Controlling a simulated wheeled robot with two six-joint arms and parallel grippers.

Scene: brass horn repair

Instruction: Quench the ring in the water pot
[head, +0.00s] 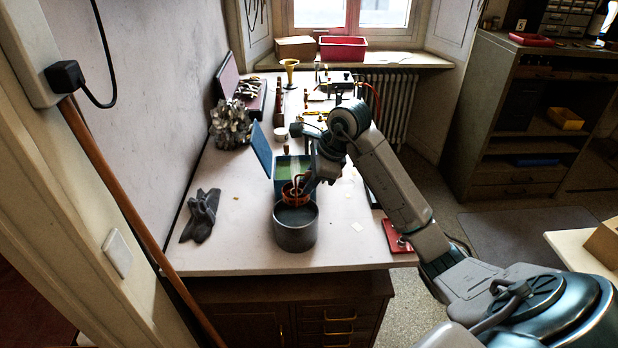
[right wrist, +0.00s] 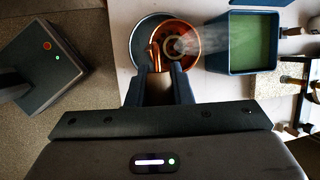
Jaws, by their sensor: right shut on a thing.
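A grey round pot (head: 296,232) stands near the front of the white workbench; its rim also shows in the right wrist view (right wrist: 137,42). My left gripper is out of view.
A blue open-lidded box with green inside (head: 291,167) stands just behind the pot, also in the right wrist view (right wrist: 253,42). Dark gloves (head: 201,215) lie to the left. A red tray (head: 395,237) is at the right front edge.

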